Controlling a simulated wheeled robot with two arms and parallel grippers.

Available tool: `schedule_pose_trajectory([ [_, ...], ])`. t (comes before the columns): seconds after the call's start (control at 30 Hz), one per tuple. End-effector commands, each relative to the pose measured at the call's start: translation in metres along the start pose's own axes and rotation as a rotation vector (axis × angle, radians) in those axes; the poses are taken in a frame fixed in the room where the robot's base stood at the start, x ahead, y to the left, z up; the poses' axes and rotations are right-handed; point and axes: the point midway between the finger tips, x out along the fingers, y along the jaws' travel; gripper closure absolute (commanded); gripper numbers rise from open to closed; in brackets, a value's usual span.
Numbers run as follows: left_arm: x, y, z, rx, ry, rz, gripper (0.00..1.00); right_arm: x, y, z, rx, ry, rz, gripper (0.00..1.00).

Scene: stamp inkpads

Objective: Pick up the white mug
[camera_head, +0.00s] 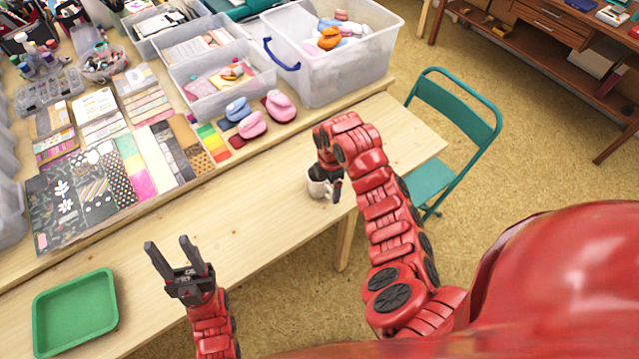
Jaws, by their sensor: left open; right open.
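The white mug (317,188) stands upright on the wooden table near its front right edge. My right gripper (332,188) points down at the mug from above, and its dark fingers overlap the mug's right side in the head view. The arm and gripper hide part of the mug, and I cannot tell whether the fingers touch it. My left gripper (172,258) is open and empty, fingers pointing up in the picture, above the table's front edge and well to the left of the mug.
A green tray (76,312) lies at the table's front left. Patterned papers (97,183), pink and blue inkpads (252,125) and a clear bin (340,75) sit farther back. A teal chair (462,112) stands right of the table. The table's front strip between tray and mug is clear.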

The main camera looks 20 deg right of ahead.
Motion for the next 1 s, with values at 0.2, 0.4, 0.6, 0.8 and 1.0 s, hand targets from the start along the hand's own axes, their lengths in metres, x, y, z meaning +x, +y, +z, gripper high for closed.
schedule_pose_trajectory([
  [0.2, 0.008, 0.0, -0.001, 0.0, 0.0, 0.0, 0.5, 0.029, -0.001, -0.001, 0.0, 0.001, -0.005, 0.15],
  [0.4, 0.008, 0.0, -0.001, 0.0, 0.0, 0.0, 0.5, 0.038, -0.001, 0.0, 0.0, -0.001, -0.002, 0.15],
  [0.6, 0.008, 0.0, -0.001, 0.0, 0.0, 0.0, 0.5, 0.038, -0.001, 0.0, 0.0, -0.001, -0.001, 0.26],
  [0.8, 0.008, 0.0, -0.001, 0.0, 0.0, 0.0, 0.5, 0.038, -0.001, 0.0, 0.0, -0.001, -0.002, 0.62],
  [1.0, 0.008, 0.0, -0.001, 0.0, 0.0, 0.0, 0.5, 0.038, -0.001, 0.001, 0.001, -0.001, -0.002, 0.98],
])
